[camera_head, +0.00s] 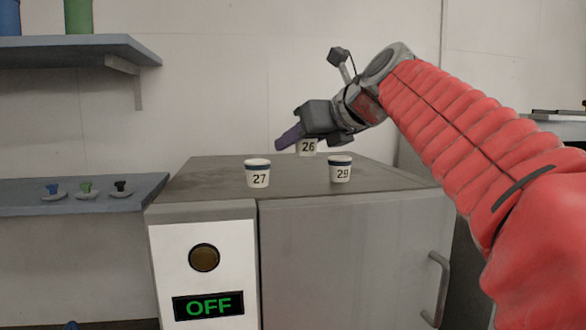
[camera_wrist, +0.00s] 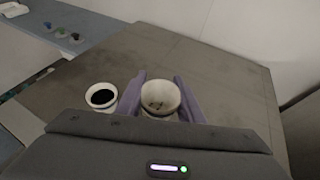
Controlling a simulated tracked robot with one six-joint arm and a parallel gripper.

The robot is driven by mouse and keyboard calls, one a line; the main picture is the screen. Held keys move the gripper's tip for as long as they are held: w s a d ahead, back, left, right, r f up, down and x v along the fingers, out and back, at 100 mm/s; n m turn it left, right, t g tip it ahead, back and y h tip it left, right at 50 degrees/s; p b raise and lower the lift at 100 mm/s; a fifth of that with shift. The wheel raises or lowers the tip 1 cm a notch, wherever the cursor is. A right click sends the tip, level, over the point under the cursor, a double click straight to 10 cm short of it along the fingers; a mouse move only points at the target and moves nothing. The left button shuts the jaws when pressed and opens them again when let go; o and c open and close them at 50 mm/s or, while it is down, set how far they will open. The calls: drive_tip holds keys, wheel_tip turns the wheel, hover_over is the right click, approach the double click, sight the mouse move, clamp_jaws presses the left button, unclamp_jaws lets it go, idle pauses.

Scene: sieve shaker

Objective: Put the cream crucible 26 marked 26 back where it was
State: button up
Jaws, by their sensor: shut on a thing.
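The cream crucible 26 (camera_head: 308,147) is in my gripper (camera_head: 292,137) above the rear of the grey cabinet top; its upper part is hidden by the gripper in the head view. In the wrist view, my gripper (camera_wrist: 158,92) has its two purple fingers on either side of this crucible (camera_wrist: 160,97), which is upright with a few small dark bits inside. Whether its base touches the top is hard to tell. Crucible 27 (camera_head: 258,174) stands at the front left of the top. Crucible 29 (camera_head: 340,169) stands to the right.
The grey cabinet (camera_head: 350,265) has a panel (camera_head: 203,285) reading OFF below a round brown button (camera_head: 204,257). One crucible with dark contents (camera_wrist: 101,97) stands close left of my gripper in the wrist view. A low shelf (camera_head: 110,193) with small items is left. The rear top is clear.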

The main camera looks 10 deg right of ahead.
sight(297, 179)
drive_tip(key=shift+f, duration=0.5)
drive_tip(key=shift+f, duration=0.1)
drive_tip(key=shift+f, duration=2)
drive_tip(key=shift+f, duration=0.15)
drive_tip(key=o, duration=0.8)
